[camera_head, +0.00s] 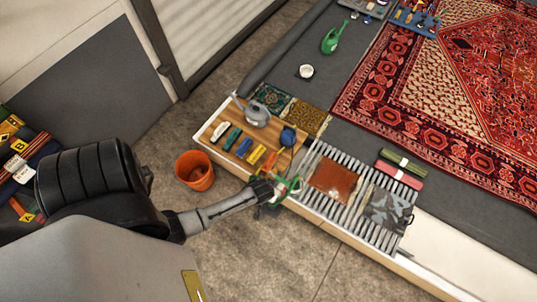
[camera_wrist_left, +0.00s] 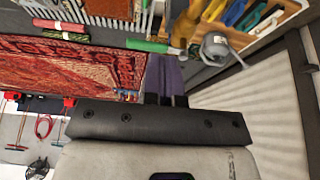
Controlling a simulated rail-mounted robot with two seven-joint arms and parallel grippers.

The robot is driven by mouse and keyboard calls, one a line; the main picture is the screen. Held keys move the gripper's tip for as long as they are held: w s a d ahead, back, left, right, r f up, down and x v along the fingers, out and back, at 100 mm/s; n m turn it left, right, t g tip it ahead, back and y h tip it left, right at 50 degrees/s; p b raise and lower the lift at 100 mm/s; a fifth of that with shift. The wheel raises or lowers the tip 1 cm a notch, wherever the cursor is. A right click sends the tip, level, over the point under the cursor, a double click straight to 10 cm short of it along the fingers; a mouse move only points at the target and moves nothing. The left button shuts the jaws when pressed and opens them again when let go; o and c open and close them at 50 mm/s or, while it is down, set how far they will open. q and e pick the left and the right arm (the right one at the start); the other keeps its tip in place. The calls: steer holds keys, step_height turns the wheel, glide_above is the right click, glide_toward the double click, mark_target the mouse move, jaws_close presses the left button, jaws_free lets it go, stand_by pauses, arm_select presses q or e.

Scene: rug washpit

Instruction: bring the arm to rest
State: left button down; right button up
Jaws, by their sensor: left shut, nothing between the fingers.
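My left arm comes in from the left in the head view. Its left gripper (camera_head: 276,192) is at the front edge of the bench, small and partly lost against a green and red item there. In the left wrist view the gripper's fingers (camera_wrist_left: 166,76) are together with nothing held between them. I cannot tell from these views whether the fingers touch the bench. My right gripper is in neither view.
The bench (camera_head: 207,131) carries a grey watering can (camera_head: 257,111), coloured brushes and a slatted rack (camera_head: 320,207). An orange bucket (camera_head: 195,171) stands on the floor beside it. A red rug (camera_head: 470,85) lies beyond. Bare concrete (camera_head: 250,260) is in front.

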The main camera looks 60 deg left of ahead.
arm_select(q)
steer(key=shift+v, duration=1.2)
steer(key=d+r+m+h+p, duration=0.1)
steer(key=d+r+m, duration=0.2)
steer(key=r, duration=0.6)
steer(key=d+r+m+h, duration=0.15)
steer(key=r+m, duration=0.25)
steer(key=r, duration=0.4)
steer(key=s+d+r+m+p, duration=0.1)
steer(key=s+d+r+p, duration=0.3)
steer(key=s+r, duration=0.5)
steer(key=shift+d+p+v, duration=0.2)
steer(key=shift+p+v, duration=0.4)
steer(key=shift+v, duration=0.5)
